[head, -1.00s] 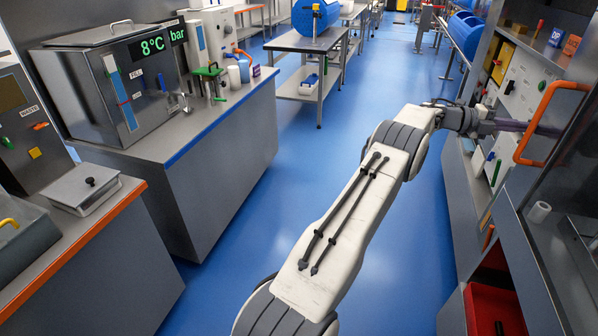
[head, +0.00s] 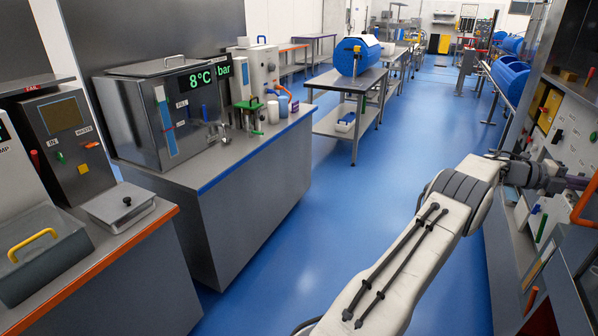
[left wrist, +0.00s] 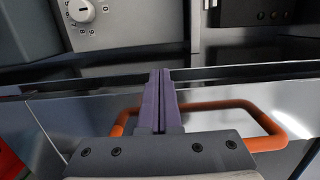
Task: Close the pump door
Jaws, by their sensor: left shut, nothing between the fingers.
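My left gripper (head: 578,183) is at the right edge of the head view, at the end of the pale arm. Its purple fingers (left wrist: 157,80) are shut with nothing between them in the left wrist view. An orange bar handle (left wrist: 222,106) crosses behind the fingers there; I cannot tell whether they touch it. The handle (head: 586,203) is cut off by the frame in the head view. It sits by a grey, shiny panel (left wrist: 75,118); whether this is the pump door is unclear. My right gripper is not in view.
A grey unit with a label ending "MP" (head: 5,150) is cut off at the far left. A steel tank (head: 150,115) reading 8°C stands on the left counter. A dial (left wrist: 80,10) is beyond my fingers. The blue floor (head: 340,230) between the counters is clear.

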